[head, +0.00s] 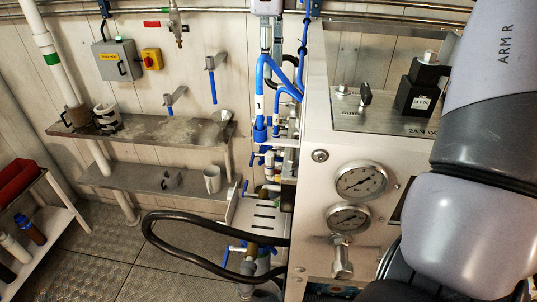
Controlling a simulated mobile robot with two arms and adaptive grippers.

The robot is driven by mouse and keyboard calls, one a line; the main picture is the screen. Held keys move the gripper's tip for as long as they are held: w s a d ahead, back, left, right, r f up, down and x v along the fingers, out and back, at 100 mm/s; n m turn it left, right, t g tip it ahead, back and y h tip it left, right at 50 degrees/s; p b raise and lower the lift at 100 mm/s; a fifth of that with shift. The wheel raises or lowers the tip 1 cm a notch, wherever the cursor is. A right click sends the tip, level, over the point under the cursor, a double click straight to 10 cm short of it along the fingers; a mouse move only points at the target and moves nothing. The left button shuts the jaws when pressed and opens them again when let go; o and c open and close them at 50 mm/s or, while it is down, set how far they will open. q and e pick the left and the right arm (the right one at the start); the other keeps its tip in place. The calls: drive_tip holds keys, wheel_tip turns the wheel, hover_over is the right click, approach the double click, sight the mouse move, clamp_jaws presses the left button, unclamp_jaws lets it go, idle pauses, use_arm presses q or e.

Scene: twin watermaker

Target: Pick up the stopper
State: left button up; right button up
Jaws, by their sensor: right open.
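I cannot pick out a stopper for certain. A small pale rounded piece (222,116) lies at the right end of the upper wall shelf (160,130); it is too small to tell what it is. My right arm comes in from the top right, in front of the metal panel. The dark part of my right gripper (400,285) shows at the bottom edge, cut off by the frame, with its fingertips not clearly visible. It is open, and I see nothing held in it. My left gripper is not in view.
Pressure gauges (361,181) and a black switch box (416,94) sit on the metal cabinet (320,220). A black hose (165,247) loops out over the floor. Blue pipes (262,95) run up the middle. Cups stand on the lower shelf (130,180). A rack (45,240) stands left.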

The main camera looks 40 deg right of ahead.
wheel_tip(320, 180, down, 2)
drive_tip(key=b, duration=0.2)
use_arm(q)
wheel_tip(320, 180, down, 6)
drive_tip(key=b, duration=0.3)
use_arm(e)
drive_tip(key=p, duration=0.4)
hover_over(268, 154)
drive_tip(key=f, duration=1.5)
drive_tip(key=shift+d+f, duration=0.1)
drive_tip(key=shift+d, duration=0.1)
wheel_tip(268, 154, down, 4)
drive_tip(key=p, duration=0.3)
drive_tip(key=shift+a+f, duration=0.15)
drive_tip(key=shift+f, duration=0.05)
drive_tip(key=shift+w+f, duration=0.1)
drive_tip(key=shift+f, duration=0.4)
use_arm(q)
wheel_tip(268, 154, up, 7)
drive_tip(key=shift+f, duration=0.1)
use_arm(e)
drive_tip(key=shift+c, duration=0.2)
drive_tip(key=shift+r, duration=0.1)
drive_tip(key=shift+c, duration=0.7)
drive_tip(key=c, duration=0.7)
